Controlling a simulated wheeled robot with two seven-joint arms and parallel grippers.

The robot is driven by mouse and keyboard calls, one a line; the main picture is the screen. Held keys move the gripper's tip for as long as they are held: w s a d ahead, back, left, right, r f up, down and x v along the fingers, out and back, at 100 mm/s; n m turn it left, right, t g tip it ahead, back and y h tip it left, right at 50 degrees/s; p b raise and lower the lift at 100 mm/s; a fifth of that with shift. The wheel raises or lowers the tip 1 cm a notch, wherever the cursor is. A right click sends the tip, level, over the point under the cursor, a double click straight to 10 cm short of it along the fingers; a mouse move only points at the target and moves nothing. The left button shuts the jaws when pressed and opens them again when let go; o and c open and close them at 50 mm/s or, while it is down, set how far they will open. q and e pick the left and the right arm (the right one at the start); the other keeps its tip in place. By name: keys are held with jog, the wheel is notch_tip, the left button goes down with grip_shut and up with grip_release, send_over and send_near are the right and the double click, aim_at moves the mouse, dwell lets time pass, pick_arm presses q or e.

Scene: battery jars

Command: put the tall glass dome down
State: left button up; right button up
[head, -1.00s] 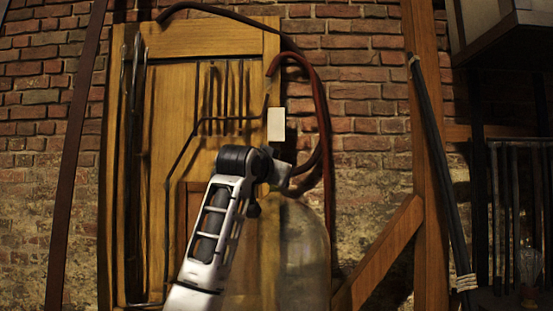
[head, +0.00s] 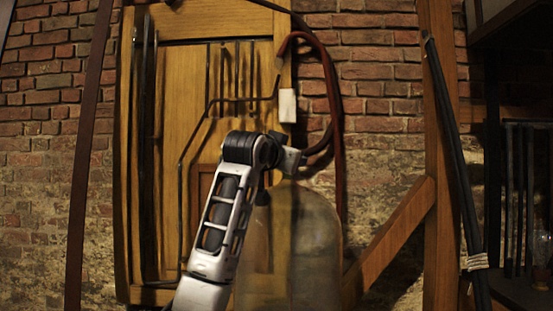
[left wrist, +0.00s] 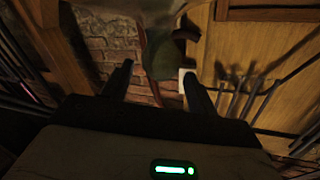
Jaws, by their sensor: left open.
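The tall glass dome (head: 315,245) stands upright in the head view, clear and round-topped, before a wooden panel. Its lower part is cut off by the bottom edge, so I cannot see what it stands on. My left gripper (head: 292,160) is at the dome's top in this view; its fingertips are hard to make out there. In the left wrist view my left gripper (left wrist: 157,88) has its two dark fingers spread apart. A greenish, rounded shape shows just beyond them; I cannot tell whether it is the dome. My right gripper is not in view.
The wooden panel (head: 178,85) with dark rods stands against a brick wall (head: 375,65). A red hose (head: 333,95) curves down close behind my left gripper. A wooden post (head: 437,120) with a diagonal brace (head: 395,230) and a dark pole (head: 455,160) stand right of the dome.

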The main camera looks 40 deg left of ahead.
pick_arm(q)
jog(key=b+v, duration=0.3)
jog(key=v, duration=0.7)
jog(key=shift+s, duration=0.2)
jog(key=shift+w+a, duration=0.1)
jog(key=shift+w, duration=0.05)
